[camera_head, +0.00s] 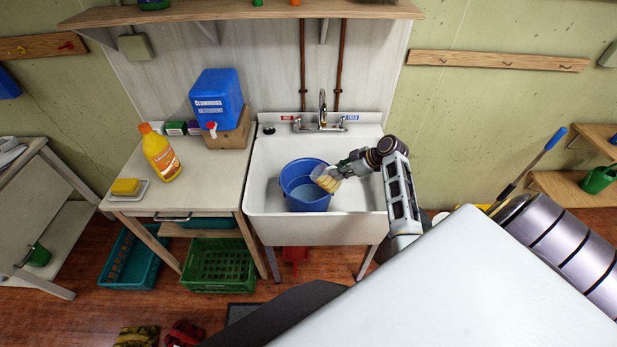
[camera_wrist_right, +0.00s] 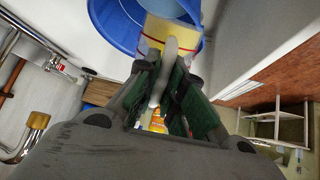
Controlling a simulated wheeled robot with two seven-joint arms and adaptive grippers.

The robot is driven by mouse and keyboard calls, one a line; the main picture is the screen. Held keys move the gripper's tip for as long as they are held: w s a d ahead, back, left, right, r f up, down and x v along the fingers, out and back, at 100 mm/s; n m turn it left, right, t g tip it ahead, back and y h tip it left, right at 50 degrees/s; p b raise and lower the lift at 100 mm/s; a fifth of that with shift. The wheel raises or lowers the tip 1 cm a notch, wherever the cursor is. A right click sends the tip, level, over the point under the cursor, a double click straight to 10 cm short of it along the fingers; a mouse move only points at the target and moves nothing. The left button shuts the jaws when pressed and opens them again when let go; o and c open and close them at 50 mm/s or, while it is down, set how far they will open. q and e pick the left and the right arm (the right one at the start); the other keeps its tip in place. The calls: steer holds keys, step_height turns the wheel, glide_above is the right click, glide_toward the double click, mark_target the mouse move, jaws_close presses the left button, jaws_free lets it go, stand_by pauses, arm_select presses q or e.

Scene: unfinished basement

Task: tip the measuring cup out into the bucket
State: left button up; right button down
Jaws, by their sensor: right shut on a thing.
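The blue bucket (camera_head: 293,192) stands in the white sink, and its rim also shows at the top of the right wrist view (camera_wrist_right: 117,28). The measuring cup (camera_head: 325,179) is pale with a yellowish tint and is tilted over the right side of the bucket's mouth. My right gripper (camera_head: 345,171) is shut on the cup's handle, coming from the right. In the wrist view the cup (camera_wrist_right: 158,30) is beyond the fingers, with its pale handle between them. I cannot tell how much is in the cup. My left gripper is not in view.
The sink (camera_head: 266,178) has a faucet (camera_head: 322,112) behind the bucket. On the counter (camera_head: 207,184) to the left stand a yellow-orange bottle (camera_head: 160,155), a blue container (camera_head: 216,97) and a sponge on a dish (camera_head: 126,187). Crates (camera_head: 218,266) sit below.

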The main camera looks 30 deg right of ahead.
mark_target(326, 169)
stand_by(0.4)
steer(key=shift+w+a+r+g+h, duration=0.15)
steer(key=shift+w+a+g+h, duration=0.1)
steer(key=shift+g+h, duration=0.2)
steer(key=shift+w, duration=0.1)
steer(key=shift+w+a+r+g+h, duration=0.1)
steer(key=shift+w+a+g+h, duration=0.05)
steer(key=shift+a+g+h, duration=0.15)
steer(key=shift+w+g, duration=0.1)
steer(key=shift+g, duration=0.15)
stand_by(0.4)
steer(key=shift+w+a+g+h, duration=0.2)
steer(key=shift+g+h, duration=0.1)
steer(key=shift+h, duration=0.15)
steer(key=shift+w+a+g+h, duration=0.5)
steer(key=shift+g+h, duration=0.1)
stand_by(2.5)
steer(key=shift+w+a+r+g+h, duration=0.3)
steer(key=shift+w+a+g+h, duration=0.1)
steer(key=shift+a+g, duration=0.1)
stand_by(2.0)
